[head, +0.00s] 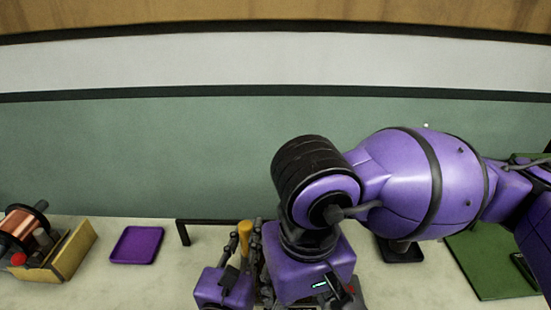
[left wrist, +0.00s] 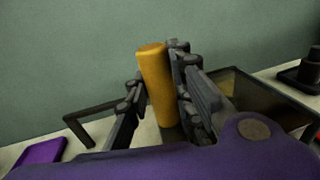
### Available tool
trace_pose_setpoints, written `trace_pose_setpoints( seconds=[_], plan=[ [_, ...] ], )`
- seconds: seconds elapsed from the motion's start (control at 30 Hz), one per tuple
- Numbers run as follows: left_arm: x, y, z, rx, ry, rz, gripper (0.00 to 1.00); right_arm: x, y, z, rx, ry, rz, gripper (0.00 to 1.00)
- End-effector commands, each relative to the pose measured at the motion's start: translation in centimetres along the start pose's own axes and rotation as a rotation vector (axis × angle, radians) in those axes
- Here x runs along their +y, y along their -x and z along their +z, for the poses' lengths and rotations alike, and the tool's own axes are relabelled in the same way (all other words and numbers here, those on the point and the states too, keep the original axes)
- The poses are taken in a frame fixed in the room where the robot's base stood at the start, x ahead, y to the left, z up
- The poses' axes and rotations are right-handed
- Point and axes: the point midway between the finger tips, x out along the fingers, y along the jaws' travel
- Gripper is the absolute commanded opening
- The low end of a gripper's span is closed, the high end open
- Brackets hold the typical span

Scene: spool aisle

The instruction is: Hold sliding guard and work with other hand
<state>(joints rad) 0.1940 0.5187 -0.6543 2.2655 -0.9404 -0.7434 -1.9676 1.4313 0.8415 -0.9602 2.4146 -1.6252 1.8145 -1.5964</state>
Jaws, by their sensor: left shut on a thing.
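A yellow upright handle (head: 245,232) shows at the bottom middle of the head view. In the left wrist view, the handle (left wrist: 157,85) stands between the dark fingers of my left gripper (left wrist: 158,95). My left gripper (head: 246,245) is shut on it. A dark rail (head: 210,221) with a bent end runs left from beside the handle. In the left wrist view, a see-through dark panel with a frame (left wrist: 262,92) stands to the right; it looks like part of the guard. My right arm's purple links cross from the right; I cannot make out the right gripper's fingers.
A copper spool (head: 19,226) on a yellowish stand (head: 73,251) is at the far left. A purple tray (head: 137,245) lies empty beside it. A dark tray (head: 400,252) and a green mat (head: 490,262) are at right. A green wall is behind the bench.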

Motion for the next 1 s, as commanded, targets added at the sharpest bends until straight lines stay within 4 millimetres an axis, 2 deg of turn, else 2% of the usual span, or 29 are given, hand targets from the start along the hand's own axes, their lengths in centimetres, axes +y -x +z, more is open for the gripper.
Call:
trace_pose_setpoints(
  seconds=[0.33, 0.67, 0.7, 0.8, 0.83, 1.0],
  plan=[
    [-2.2, -0.5, 0.0, 0.0, 0.001, 0.0, 0.0, 0.0, 0.0, 0.0, 0.0, 0.0, 0.0, 0.55],
    [-2.6, -0.5, 0.0, 0.0, 0.0, 0.0, 0.0, 0.0, 0.0, 0.0, 0.001, -0.001, -0.001, 0.55],
    [-2.6, -0.5, 0.0, 0.0, 0.0, -0.001, 0.27, 0.0, 0.0, -0.1, 0.001, -0.001, -0.001, 0.55],
    [-2.6, -0.5, 0.0, 0.0, 0.0, -0.001, 0.4, 0.0, 0.0, -0.1, 0.001, -0.001, -0.001, 0.55],
    [-2.6, -0.5, 0.0, 0.0, 0.0, -0.001, 0.44, 0.0, 0.0, -0.1, 0.001, -0.001, -0.001, 0.55],
    [-2.6, -0.5, 0.0, 0.0, 0.0, -0.001, 0.44, 0.0, 0.0, -0.1, 0.001, 0.0, -0.001, 0.55]
  ],
)
